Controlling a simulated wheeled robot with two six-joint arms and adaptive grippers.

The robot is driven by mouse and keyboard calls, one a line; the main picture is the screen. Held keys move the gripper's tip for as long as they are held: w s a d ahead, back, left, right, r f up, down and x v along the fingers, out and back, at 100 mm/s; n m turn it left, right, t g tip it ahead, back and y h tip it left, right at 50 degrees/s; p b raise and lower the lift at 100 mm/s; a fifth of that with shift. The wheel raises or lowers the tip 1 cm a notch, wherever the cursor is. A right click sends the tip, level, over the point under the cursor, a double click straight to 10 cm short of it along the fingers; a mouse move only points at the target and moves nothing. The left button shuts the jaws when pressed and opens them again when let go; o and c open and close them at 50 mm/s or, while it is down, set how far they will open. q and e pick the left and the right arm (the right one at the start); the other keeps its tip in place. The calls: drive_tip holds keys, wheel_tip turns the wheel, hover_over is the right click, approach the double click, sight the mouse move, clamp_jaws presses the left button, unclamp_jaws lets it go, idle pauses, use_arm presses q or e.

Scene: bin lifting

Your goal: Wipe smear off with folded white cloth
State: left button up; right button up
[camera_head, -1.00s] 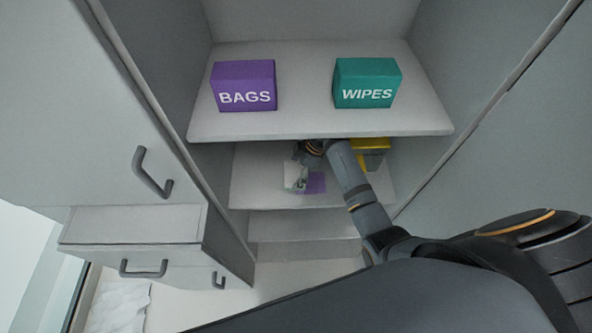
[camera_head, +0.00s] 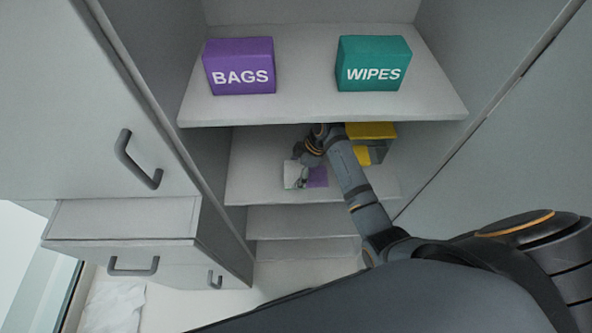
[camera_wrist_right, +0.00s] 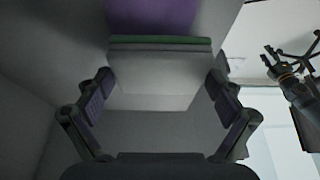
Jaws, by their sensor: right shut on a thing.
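The folded white cloth (camera_head: 293,176) with a green edge is in my right gripper (camera_head: 301,163), over the shelf below the boxes. In the right wrist view the cloth (camera_wrist_right: 155,82) is a pale block between the two fingers of the right gripper (camera_wrist_right: 158,92). A flat purple patch (camera_head: 317,177), likely the smear, lies just right of the cloth. The patch (camera_wrist_right: 152,15) also shows beyond the cloth's green edge in the wrist view. I cannot tell whether the cloth touches the shelf. My left gripper (camera_wrist_right: 268,61) shows only in the wrist view, far off, its fingers apart.
A purple BAGS box (camera_head: 239,66) and a teal WIPES box (camera_head: 373,63) stand on the upper shelf (camera_head: 305,100). A yellow object (camera_head: 371,131) is on the lower shelf (camera_head: 250,170), right of my arm. A drawer (camera_head: 120,222) juts out at the left.

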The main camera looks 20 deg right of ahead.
drive_tip(key=shift+f+b, duration=0.5)
drive_tip(key=shift+f, duration=0.45)
drive_tip(key=shift+s+d+r+p, duration=0.1)
drive_tip(key=shift+s+d+p, duration=0.1)
drive_tip(key=shift+d+p, duration=0.4)
drive_tip(key=shift+s+d+r+p, duration=0.1)
drive_tip(key=shift+s+d+p, duration=0.15)
drive_tip(key=shift+d, duration=0.55)
drive_tip(key=shift+s+d+f+p, duration=0.1)
drive_tip(key=shift+s+d+p, duration=0.15)
drive_tip(key=shift+d, duration=0.55)
drive_tip(key=shift+s+d+f+p, duration=0.1)
drive_tip(key=shift+s+d+p, duration=0.1)
drive_tip(key=shift+d, duration=0.6)
drive_tip(key=shift+s+d+f+p, duration=0.1)
drive_tip(key=shift+s+d+p, duration=0.15)
drive_tip(key=shift+d, duration=0.55)
drive_tip(key=shift+s+d+r+p, duration=0.1)
drive_tip(key=shift+s+d+p, duration=0.1)
drive_tip(key=shift+d, duration=0.5)
drive_tip(key=shift+s+d+p, duration=0.2)
drive_tip(key=shift+d, duration=0.5)
drive_tip(key=shift+s+d, duration=0.15)
drive_tip(key=shift+d, duration=0.4)
drive_tip(key=shift+a, duration=0.1)
